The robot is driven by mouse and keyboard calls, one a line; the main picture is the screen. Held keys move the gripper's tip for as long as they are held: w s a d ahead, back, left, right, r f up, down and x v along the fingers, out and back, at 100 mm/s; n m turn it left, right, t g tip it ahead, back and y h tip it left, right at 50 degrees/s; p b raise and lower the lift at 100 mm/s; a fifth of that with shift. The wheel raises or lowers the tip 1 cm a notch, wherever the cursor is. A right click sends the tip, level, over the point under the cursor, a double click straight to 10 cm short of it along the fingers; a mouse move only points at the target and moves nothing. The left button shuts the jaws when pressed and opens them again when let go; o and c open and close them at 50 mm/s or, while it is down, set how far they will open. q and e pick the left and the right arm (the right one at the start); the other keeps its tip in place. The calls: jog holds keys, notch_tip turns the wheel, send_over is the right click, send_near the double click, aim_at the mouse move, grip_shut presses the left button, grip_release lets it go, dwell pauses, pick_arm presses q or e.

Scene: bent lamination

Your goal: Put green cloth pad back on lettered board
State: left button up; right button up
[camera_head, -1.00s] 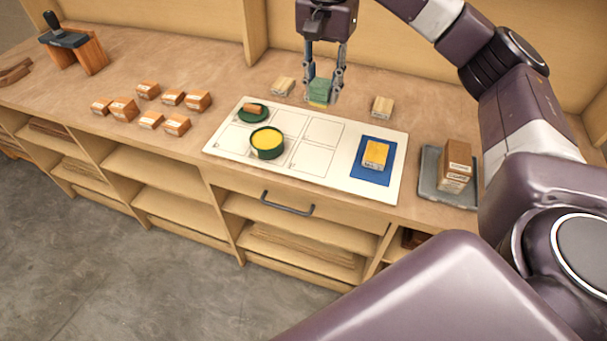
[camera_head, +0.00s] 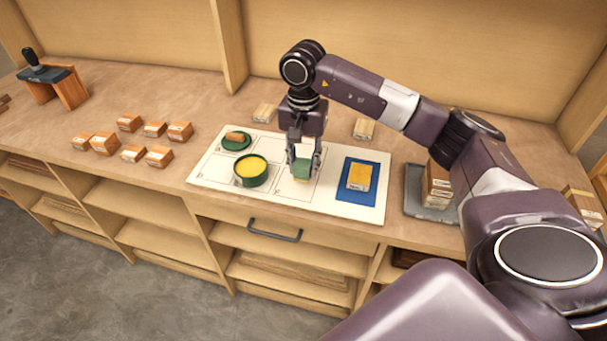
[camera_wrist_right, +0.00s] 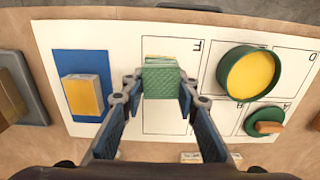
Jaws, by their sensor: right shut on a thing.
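The green cloth pad (camera_head: 302,168), a small block with a yellowish lower layer, is between the fingers of my right gripper (camera_head: 304,165). The gripper is shut on it. The pad also shows in the right wrist view (camera_wrist_right: 160,82), held between the two fingertips. The white lettered board (camera_head: 330,204) lies on the bench, marked with outlined cells. The pad is over the front cell right of the round green tin, near a letter F in the wrist view. I cannot tell whether it touches the board. My left gripper is not in view.
The green tin with yellow inside (camera_head: 251,170) stands left of the pad. A green disc with a brown block (camera_head: 236,140) is behind it. A blue mat (camera_head: 369,191) with a yellow block (camera_head: 359,177) lies right. A grey tray (camera_head: 415,195) holds stacked boxes.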

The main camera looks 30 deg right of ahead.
aim_at(303, 187)
notch_tip(303, 187, down, 4)
jog(key=shift+f+p, duration=0.25)
jog(key=shift+p, duration=0.2)
jog(key=o, duration=0.6)
jog(key=shift+f, duration=0.15)
jog(key=shift+c, duration=0.2)
jog(key=o, duration=0.5)
jog(key=shift+c, duration=0.2)
